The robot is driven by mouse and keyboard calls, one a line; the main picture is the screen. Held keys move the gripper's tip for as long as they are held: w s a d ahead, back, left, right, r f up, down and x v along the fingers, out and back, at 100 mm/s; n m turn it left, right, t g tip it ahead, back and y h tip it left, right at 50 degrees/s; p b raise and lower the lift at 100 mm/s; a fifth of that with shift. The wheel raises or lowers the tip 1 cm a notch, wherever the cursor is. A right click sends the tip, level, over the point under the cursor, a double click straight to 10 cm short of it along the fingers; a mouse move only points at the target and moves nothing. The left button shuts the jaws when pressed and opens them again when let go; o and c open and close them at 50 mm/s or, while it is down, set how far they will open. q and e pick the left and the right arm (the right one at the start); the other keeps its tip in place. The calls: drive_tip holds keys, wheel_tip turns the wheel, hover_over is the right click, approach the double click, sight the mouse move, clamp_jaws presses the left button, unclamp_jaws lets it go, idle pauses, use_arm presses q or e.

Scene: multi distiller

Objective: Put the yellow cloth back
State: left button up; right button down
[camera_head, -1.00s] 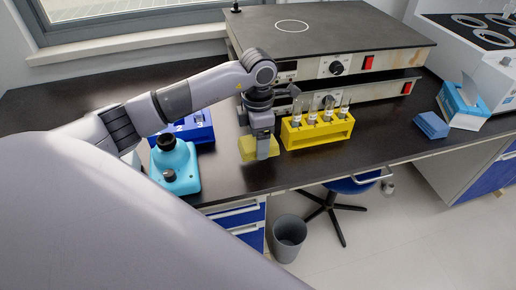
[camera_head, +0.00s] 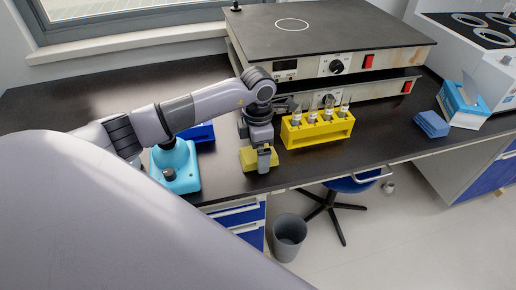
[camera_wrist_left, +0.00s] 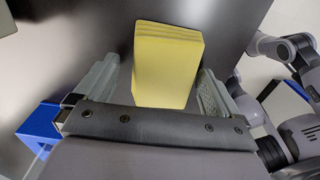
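The yellow cloth (camera_head: 248,158) is a folded block at the front of the dark bench, left of the yellow tube rack. In the left wrist view the cloth (camera_wrist_left: 168,65) lies between my left fingers, with gaps on both sides. My left gripper (camera_head: 262,158) points down at the cloth and partly hides it in the head view. In the wrist view my left gripper (camera_wrist_left: 160,85) is open around the cloth. My right gripper is not in view.
The yellow rack (camera_head: 318,130) with several tubes stands close to the right. Stacked hot plates (camera_head: 330,50) stand behind. A blue block (camera_head: 432,124) lies farther right. The bench front edge is near.

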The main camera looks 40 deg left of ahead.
use_arm(q)
drive_tip(key=shift+r, duration=0.1)
wheel_tip(320, 180, up, 12)
drive_tip(key=shift+b, duration=0.4)
idle(0.5)
